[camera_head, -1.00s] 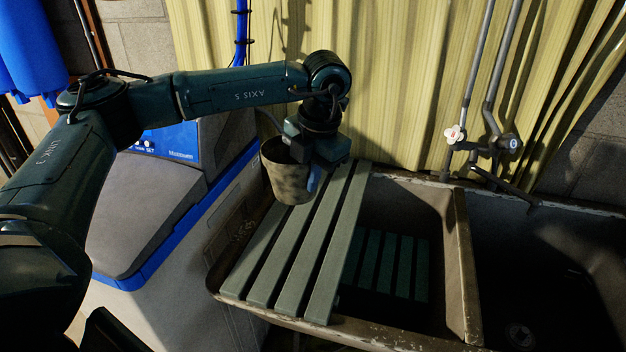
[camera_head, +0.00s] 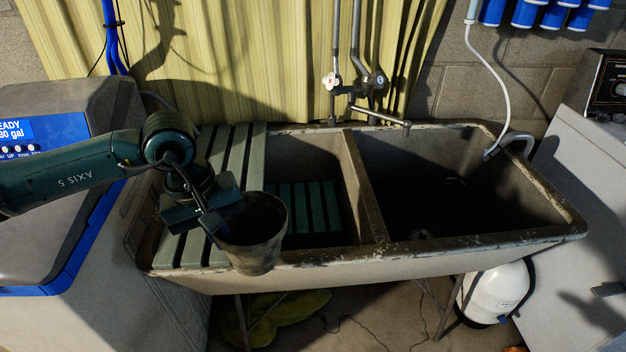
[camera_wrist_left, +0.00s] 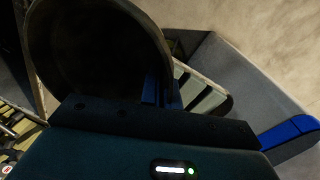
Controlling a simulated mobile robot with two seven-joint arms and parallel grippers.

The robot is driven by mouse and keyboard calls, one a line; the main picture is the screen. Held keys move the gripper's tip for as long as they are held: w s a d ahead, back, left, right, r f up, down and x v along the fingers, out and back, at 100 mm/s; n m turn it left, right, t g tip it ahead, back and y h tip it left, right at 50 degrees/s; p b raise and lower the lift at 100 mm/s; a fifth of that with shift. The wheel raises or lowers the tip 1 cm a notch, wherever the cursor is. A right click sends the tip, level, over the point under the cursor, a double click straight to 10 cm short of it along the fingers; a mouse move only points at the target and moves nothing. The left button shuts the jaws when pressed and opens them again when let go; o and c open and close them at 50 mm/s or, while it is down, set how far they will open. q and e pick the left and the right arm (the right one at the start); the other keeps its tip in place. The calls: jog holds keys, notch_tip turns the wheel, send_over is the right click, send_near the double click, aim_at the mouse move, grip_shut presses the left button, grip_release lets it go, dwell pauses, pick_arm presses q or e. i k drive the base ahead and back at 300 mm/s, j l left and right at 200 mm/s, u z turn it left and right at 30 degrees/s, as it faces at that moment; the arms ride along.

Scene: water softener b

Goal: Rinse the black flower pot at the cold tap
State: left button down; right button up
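The flower pot (camera_head: 262,252) is dark grey-brown with pale dirty smears. It hangs slightly tilted, mouth up, in front of the sink's (camera_head: 400,262) left basin, overlapping its front rim in the head view. My left gripper (camera_head: 222,218) appears shut on the pot's left wall; the fingertips are partly hidden. In the left wrist view the pot's dark round mouth (camera_wrist_left: 95,45) fills the upper left, with a blue finger at its wall. The tap (camera_head: 378,113) is on the back wall, with a red-marked white handle (camera_head: 331,81) and a darker handle (camera_head: 377,80). My right gripper is not in view.
A slatted board (camera_head: 240,150) covers the sink's left end, and green slats (camera_head: 305,205) lie in the left basin. The right basin (camera_head: 450,190) is open beneath the spout. A divider (camera_head: 362,190) separates them. A white hose (camera_head: 490,60) hangs at right.

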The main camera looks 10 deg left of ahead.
aim_at(377, 80)
jog(key=i+l+z, duration=0.3)
jog(key=i+l, duration=0.15)
jog(key=l, duration=0.15)
jog(key=i+l+z, duration=0.3)
jog(key=i+l, duration=0.2)
